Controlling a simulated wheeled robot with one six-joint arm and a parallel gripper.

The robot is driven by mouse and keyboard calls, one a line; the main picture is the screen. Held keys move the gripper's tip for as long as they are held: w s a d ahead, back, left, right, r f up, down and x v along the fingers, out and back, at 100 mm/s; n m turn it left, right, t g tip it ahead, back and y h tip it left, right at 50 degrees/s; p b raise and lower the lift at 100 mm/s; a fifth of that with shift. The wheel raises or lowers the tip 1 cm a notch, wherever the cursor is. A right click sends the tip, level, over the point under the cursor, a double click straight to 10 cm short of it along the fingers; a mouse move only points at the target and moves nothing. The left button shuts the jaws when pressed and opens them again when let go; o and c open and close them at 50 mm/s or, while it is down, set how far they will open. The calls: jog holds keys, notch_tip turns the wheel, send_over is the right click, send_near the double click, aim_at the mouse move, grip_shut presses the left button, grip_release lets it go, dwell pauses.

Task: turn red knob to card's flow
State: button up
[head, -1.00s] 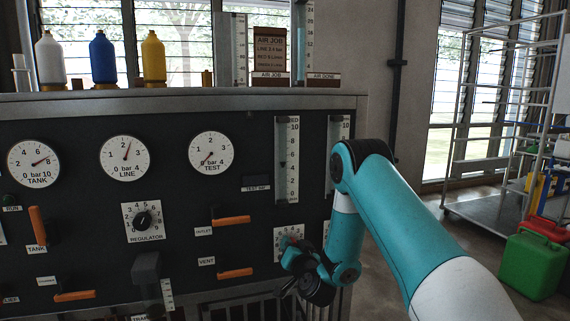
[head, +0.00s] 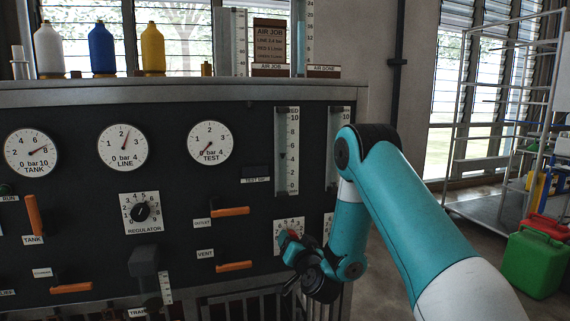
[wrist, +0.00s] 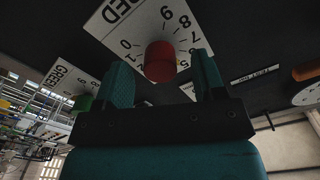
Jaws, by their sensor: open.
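The red knob (wrist: 160,62) stands on a white dial marked RED in the wrist view, where the dial appears upside down. My gripper (wrist: 163,76) is open, with one teal finger on each side of the knob; I cannot tell whether either finger touches it. In the head view my gripper (head: 288,241) is at the RED dial (head: 280,226) and hides most of the knob. The knob's pointer setting is unclear. The AIR JOB card (head: 269,42) stands on top of the panel; its small lines, including the red flow, are hard to read. A dark marker sits near mid-scale on the left flow tube (head: 293,150).
A green knob (wrist: 83,102) on its own dial lies beside the left finger in the wrist view. Orange-handled OUTLET (head: 232,211) and VENT (head: 234,266) levers are left of my gripper. The regulator knob (head: 141,211) is farther left. A wire rack and green can (head: 535,262) stand right.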

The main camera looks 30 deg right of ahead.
jog(key=shift+b+v, duration=2.55)
jog(key=shift+v, duration=0.1)
jog(key=shift+s, duration=0.1)
